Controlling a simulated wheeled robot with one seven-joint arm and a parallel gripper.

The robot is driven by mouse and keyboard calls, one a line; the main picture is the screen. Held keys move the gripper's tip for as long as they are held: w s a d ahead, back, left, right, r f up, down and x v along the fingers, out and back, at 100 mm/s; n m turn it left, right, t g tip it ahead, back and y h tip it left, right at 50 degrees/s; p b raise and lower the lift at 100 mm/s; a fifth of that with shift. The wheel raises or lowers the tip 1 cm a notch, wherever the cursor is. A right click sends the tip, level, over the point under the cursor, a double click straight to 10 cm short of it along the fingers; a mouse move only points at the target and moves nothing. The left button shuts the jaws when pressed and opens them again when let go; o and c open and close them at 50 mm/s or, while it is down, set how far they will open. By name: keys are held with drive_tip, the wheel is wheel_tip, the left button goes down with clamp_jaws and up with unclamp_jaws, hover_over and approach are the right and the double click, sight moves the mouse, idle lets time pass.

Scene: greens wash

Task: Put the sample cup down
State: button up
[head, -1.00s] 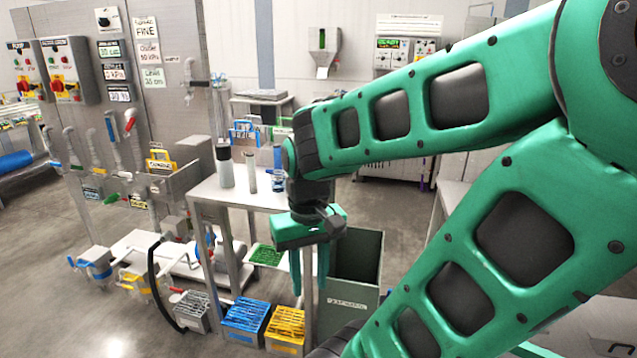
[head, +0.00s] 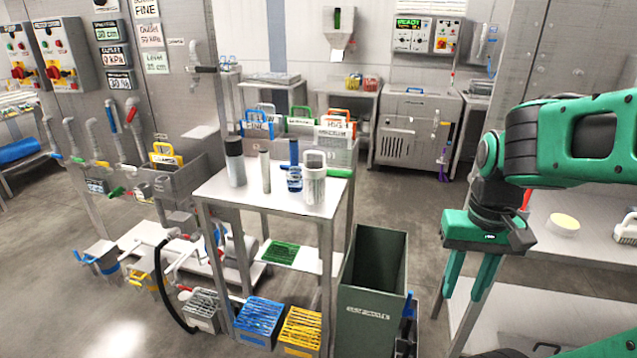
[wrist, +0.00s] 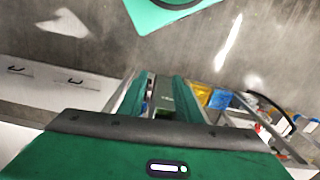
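A clear, pale cup with a green handle, which looks like the sample cup (head: 314,182), stands upright on the steel table (head: 222,192), near its right side. My gripper (head: 468,292) hangs to the right of this table in the head view, well apart from the cup, fingers pointing down. The fingers are apart with nothing between them. The wrist view also shows my gripper (wrist: 158,92) with a gap between its fingers; the cup cannot be made out there.
A black-topped flask (head: 235,165), a grey cylinder (head: 265,172) and a blue-marked item (head: 294,178) share the tabletop. A tall dark green bin (head: 370,310) stands below right. Another bench (head: 540,255) is beside my gripper. The tabletop's front is clear.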

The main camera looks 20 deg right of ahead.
drive_tip(key=shift+s+d, duration=0.1)
drive_tip(key=shift+d, duration=0.15)
